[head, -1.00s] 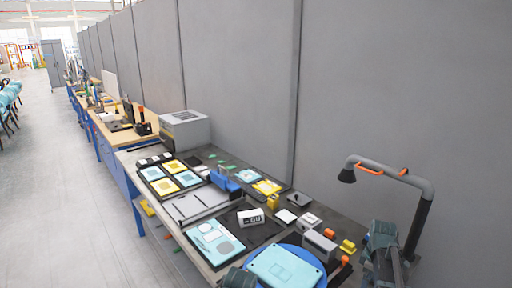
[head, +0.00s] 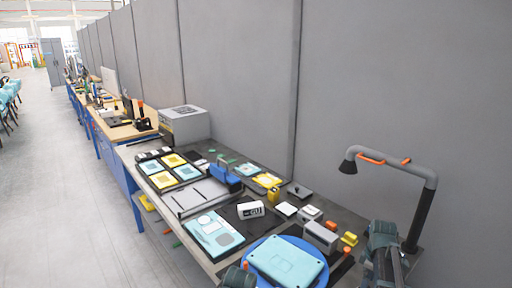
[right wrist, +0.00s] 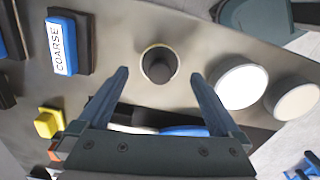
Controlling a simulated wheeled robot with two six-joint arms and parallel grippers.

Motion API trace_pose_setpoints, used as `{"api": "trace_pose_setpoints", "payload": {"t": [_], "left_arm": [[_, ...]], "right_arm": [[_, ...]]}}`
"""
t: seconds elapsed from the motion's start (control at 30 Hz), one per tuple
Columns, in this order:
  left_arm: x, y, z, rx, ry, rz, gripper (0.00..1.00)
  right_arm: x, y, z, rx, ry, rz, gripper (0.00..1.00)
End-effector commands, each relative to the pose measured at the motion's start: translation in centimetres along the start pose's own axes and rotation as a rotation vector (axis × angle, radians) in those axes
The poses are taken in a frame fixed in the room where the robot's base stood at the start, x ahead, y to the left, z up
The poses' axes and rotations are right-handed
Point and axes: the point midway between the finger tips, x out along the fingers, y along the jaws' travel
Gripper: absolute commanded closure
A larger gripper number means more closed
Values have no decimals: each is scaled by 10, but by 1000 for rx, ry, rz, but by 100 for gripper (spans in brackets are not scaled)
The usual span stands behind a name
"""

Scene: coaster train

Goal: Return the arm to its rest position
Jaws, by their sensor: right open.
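My right gripper (right wrist: 160,75) is open in the right wrist view, with its two fingers spread apart and nothing between them. Beyond its fingertips, a dark round post (right wrist: 159,64) with a pale rim shows on the grey surface. In the head view, part of my right arm (head: 385,250) is at the lower right, beside the bench. A small part of my left arm (head: 238,278) shows at the bottom edge. My left gripper is not in view.
The bench holds a round blue plate (head: 256,268) with a light blue panel (head: 287,262), a grey block (head: 320,237) and a bent lamp (head: 415,215). The right wrist view shows a COARSE block (right wrist: 63,46), a yellow knob (right wrist: 48,122) and a white disc (right wrist: 243,87).

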Motion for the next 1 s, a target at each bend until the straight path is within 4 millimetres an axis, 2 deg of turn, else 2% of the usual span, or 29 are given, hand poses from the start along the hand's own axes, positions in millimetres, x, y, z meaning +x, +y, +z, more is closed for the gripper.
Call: {"api": "trace_pose_setpoints", "payload": {"t": [0.03,0.07,0.13,0.7,1.0], "left_arm": [[-13,-1,1,0,0,0,7],[-16,-2,1,0,0,0,7],[-10,-1,1,0,0,0,7],[-20,-2,1,0,0,0,7],[-22,-2,1,0,0,0,7]], "right_arm": [[-13,-3,-1,-1,0,0,0],[-16,-6,-2,-1,0,0,0],[-10,-22,-7,-2,0,0,0],[-20,-116,-50,-3,0,0,0],[-22,-142,-62,-2,0,0,0]]}}
